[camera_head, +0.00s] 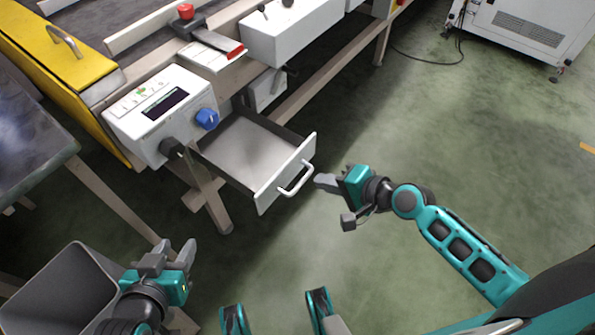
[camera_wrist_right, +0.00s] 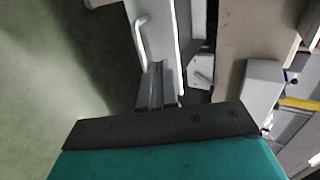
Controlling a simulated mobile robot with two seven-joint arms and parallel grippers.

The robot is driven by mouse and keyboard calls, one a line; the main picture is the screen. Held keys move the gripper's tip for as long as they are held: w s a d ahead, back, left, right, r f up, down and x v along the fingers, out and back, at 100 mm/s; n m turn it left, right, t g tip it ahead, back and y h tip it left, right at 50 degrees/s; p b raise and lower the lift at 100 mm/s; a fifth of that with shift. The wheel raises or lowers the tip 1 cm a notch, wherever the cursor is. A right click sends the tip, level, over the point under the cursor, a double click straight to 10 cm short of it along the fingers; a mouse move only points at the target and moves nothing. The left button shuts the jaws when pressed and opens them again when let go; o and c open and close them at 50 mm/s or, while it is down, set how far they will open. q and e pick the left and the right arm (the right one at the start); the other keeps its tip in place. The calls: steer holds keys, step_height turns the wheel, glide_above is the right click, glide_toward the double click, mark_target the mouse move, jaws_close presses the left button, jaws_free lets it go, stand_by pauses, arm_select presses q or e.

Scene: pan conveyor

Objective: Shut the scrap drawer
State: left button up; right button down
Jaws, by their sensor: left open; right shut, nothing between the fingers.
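The scrap drawer (camera_head: 247,150) is a grey open tray with a white front (camera_head: 287,172) and a white bar handle (camera_head: 296,180). It stands pulled out below the conveyor's control box and looks empty. My right gripper (camera_head: 318,180) is shut and empty, with its fingertips just right of the drawer front near the handle. In the right wrist view the fingers (camera_wrist_right: 157,85) are together beside the white front and the handle (camera_wrist_right: 142,42); I cannot tell whether they touch. My left gripper (camera_head: 181,249) is open and empty at the lower left, away from the drawer.
A white control box (camera_head: 150,110) with a blue knob (camera_head: 207,119) sits above the drawer. A wooden leg (camera_head: 212,200) stands left of it. A grey bin (camera_head: 62,288) is at the lower left.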

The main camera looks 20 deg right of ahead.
mark_target(286, 167)
steer(key=x, duration=0.2)
steer(key=r+b+x, duration=0.1)
steer(key=x, duration=0.4)
steer(key=shift+w+a+r, duration=0.1)
steer(key=shift+w+a, duration=0.2)
steer(key=shift+w, duration=0.1)
steer(key=shift+w+a, duration=0.25)
steer(key=shift+w, duration=0.1)
steer(key=shift+w, duration=0.15)
